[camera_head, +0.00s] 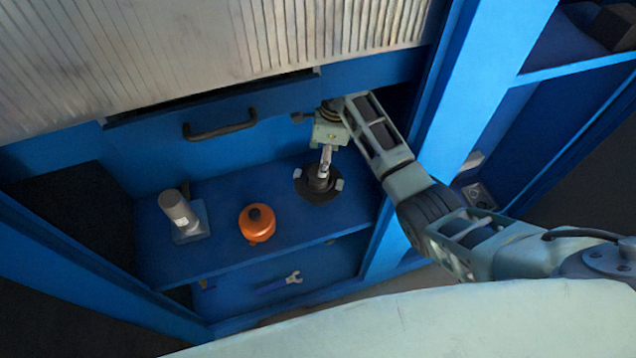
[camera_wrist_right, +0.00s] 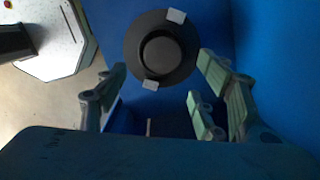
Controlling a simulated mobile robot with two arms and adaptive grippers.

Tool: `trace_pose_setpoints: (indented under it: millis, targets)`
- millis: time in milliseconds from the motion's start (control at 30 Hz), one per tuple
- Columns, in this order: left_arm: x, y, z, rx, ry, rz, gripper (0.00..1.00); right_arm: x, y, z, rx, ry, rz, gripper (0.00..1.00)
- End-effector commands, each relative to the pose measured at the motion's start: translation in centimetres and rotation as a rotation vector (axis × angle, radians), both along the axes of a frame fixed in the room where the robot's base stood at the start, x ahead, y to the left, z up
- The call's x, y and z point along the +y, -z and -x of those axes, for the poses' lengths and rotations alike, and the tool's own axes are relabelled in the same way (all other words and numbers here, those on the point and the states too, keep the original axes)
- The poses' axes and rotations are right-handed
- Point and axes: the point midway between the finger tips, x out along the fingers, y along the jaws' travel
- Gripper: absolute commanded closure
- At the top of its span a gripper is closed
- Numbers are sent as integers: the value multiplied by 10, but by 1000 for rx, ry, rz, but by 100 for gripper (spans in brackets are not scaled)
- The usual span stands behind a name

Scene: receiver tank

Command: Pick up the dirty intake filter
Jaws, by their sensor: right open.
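A dark round piece (camera_head: 312,192) with a raised round middle and two pale tabs sits at the right end of the blue shelf; it looks like the dirty intake filter. It also shows in the right wrist view (camera_wrist_right: 135,52), at top centre beyond the fingers. My right gripper (camera_head: 326,165) points down over its middle in the head view and partly hides it. In the right wrist view the fingers (camera_wrist_right: 160,80) are spread apart with nothing held between them. I cannot tell whether they touch the piece. My left gripper is not in view.
An orange rounded item with a black cap (camera_head: 257,223) and a grey cylinder on a plate (camera_head: 178,212) stand left on the blue shelf (camera_head: 222,255). A wrench (camera_head: 292,278) lies below. A drawer handle (camera_head: 220,128) juts out above; a blue post (camera_head: 455,120) stands right.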

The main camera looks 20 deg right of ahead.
Motion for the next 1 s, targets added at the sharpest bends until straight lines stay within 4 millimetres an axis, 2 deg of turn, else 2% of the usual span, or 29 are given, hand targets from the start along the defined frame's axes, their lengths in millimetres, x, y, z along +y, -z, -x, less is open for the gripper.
trace_pose_setpoints:
  millis: [533,833,1000]
  targets:
    - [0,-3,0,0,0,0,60,11,68,-4,2,1,1,38]
    - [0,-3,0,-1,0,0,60,12,74,-5,-1,-1,0,38]
    - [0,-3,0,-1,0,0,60,12,74,-5,-1,-1,1,52]
